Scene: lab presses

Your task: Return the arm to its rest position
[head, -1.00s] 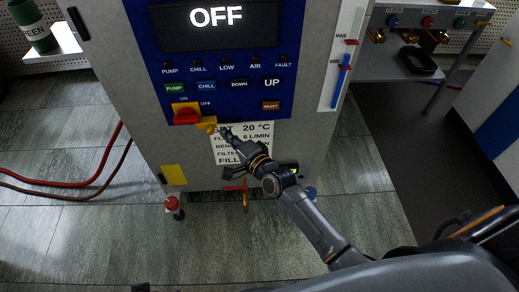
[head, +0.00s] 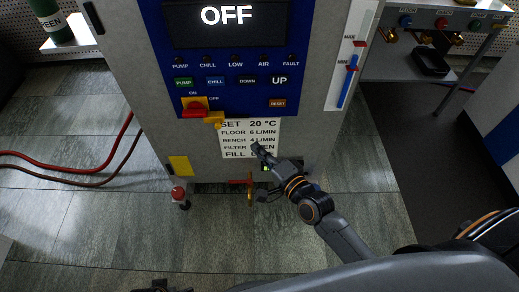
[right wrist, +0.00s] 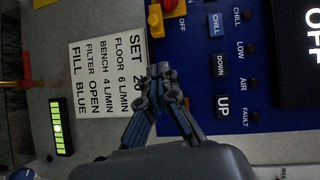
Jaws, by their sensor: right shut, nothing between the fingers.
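My right gripper (head: 257,148) is in front of the chiller's lower front, over the white instruction label (head: 235,150). In the right wrist view its fingertips (right wrist: 158,70) are together with nothing between them. The arm comes up from the lower right in the head view. The chiller (head: 140,60) shows "OFF" on its display (head: 226,15). The red switch (head: 195,109) on a yellow plate, with a yellow tab (head: 214,118), is up and left of the gripper and apart from it. Only a small dark part at the bottom edge may be my left arm; its gripper does not show.
A red valve handle (head: 240,181) and a red knob (head: 178,193) are low on the chiller front. Hoses (head: 75,172) lie on the floor at left. A bench (head: 430,65) with brass fittings stands at upper right. The floor (head: 330,200) around the arm is clear.

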